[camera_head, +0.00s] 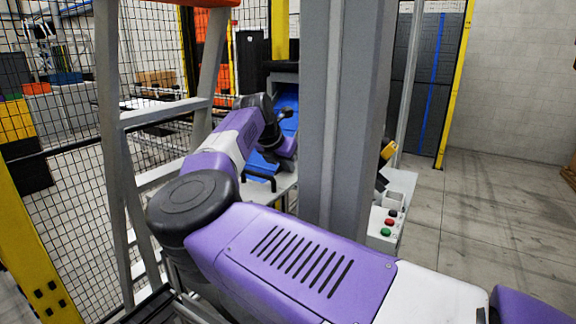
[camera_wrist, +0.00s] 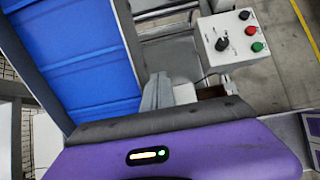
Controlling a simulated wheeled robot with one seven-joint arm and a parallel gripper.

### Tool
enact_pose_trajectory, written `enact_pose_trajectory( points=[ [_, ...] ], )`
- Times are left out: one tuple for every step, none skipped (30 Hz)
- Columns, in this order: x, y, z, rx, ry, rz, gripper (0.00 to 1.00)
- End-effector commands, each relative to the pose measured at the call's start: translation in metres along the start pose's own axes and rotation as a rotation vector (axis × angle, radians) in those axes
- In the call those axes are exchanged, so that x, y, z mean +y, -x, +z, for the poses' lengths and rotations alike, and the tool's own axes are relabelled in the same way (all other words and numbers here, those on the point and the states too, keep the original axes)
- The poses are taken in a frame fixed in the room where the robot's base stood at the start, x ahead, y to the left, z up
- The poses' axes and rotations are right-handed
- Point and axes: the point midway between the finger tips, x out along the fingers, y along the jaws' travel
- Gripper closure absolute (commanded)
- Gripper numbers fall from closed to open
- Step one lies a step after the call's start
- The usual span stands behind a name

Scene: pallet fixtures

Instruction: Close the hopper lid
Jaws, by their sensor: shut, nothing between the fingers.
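A blue ribbed panel (camera_wrist: 75,60) in a grey frame fills the left of the wrist view; I cannot tell whether it is the hopper lid or the hopper's inside. In the head view, blue surfaces (camera_head: 288,108) show behind the grey column, partly hidden by my arm. My gripper (camera_wrist: 157,92) shows as narrow grey fingers above my purple wrist, shut and empty, just right of the blue panel's lower edge. I cannot tell whether it touches anything. The lid's angle and hinge are not clear.
A thick grey column (camera_head: 345,110) stands right of my forearm. A control box (camera_wrist: 238,38) with a knob and red and green buttons is beyond the gripper. A metal ladder-like frame (camera_head: 125,150) and mesh fence stand at left.

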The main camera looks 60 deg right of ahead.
Motion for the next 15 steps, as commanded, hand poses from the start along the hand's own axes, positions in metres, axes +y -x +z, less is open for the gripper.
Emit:
enact_pose_trajectory(
  points=[
    [0.0,0.0,0.0,0.0,0.0,0.0,1.0],
    [0.0,0.0,0.0,0.0,0.0,0.0,1.0],
    [0.0,0.0,0.0,0.0,0.0,0.0,1.0],
    [0.0,0.0,0.0,0.0,0.0,0.0,1.0],
    [0.0,0.0,0.0,0.0,0.0,0.0,1.0],
    [0.0,0.001,0.0,0.0,0.0,0.0,1.0],
    [0.0,0.001,0.001,0.0,0.0,0.0,1.0],
    [0.0,0.002,0.002,0.0,0.0,0.0,1.0],
    [0.0,0.005,0.004,0.0,-0.001,0.0,1.0],
    [0.0,0.007,0.006,0.0,-0.001,0.001,1.0],
    [0.0,0.011,0.008,0.0,-0.001,0.001,1.0],
    [0.0,0.016,0.012,0.0,-0.001,0.001,1.0],
    [0.0,0.02,0.015,0.0,-0.002,0.001,1.0],
    [-0.001,0.025,0.018,0.0,-0.002,0.001,1.0],
    [-0.001,0.032,0.024,0.0,-0.002,0.001,1.0]
  ],
)
